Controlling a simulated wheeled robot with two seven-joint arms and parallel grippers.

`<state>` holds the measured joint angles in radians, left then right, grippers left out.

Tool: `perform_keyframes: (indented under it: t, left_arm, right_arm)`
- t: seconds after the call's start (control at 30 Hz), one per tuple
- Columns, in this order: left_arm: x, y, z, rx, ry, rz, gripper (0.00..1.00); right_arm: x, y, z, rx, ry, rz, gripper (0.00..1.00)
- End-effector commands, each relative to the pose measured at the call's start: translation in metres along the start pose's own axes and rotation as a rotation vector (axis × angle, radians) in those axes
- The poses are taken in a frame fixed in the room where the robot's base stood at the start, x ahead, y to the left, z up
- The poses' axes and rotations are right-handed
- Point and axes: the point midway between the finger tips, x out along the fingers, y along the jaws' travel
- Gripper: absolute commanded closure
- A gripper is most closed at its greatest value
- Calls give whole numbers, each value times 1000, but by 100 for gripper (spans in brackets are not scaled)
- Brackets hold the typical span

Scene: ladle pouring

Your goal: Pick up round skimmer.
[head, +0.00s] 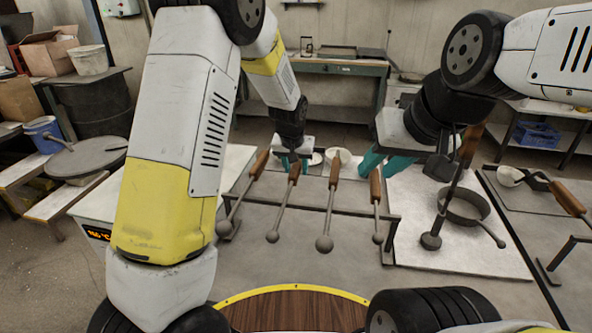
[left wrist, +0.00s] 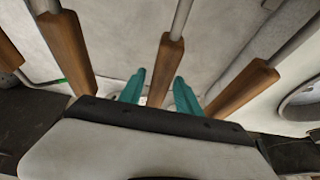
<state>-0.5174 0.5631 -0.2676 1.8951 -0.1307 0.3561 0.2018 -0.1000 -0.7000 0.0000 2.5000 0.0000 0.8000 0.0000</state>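Several long-handled tools hang in a row on a rack, each with a wooden handle and a metal shaft ending in a rounded head; I cannot tell which is the round skimmer. My left gripper (head: 294,164) is open, its teal fingers apart on either side of a wooden handle (head: 294,173). In the left wrist view that handle (left wrist: 164,68) shows between the fingertips (left wrist: 160,92), with no clear contact. Another tool (head: 469,146) with a wooden handle and a flat dark disc end stands at the right.
The rack bar (head: 350,210) runs across the front of the grey table. A dark pan (head: 463,207) sits on a light plate (head: 480,251) at the right. A small white cup (head: 510,176) and another wooden-handled tool (head: 567,197) are farther right. Neighbouring handles stand close to my left gripper.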

Motion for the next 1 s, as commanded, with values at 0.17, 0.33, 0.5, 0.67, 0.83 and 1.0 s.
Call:
perform_keyframes:
  t: [0.17,0.33,0.5,0.67,0.83,1.0]
  left_arm:
    - [0,0,0,0,0,0,98]
    - [0,0,0,0,0,0,100]
    - [0,0,0,0,-1,0,100]
    - [0,0,0,0,-1,0,100]
    - [0,0,0,0,-1,0,100]
    - [0,0,0,0,-1,0,100]
  right_arm:
    - [0,0,0,0,0,0,68]
    - [0,0,0,0,0,0,68]
    - [0,0,0,0,0,0,68]
    - [0,0,0,0,0,0,68]
    - [0,0,0,0,0,0,68]
    - [0,0,0,0,0,0,68]
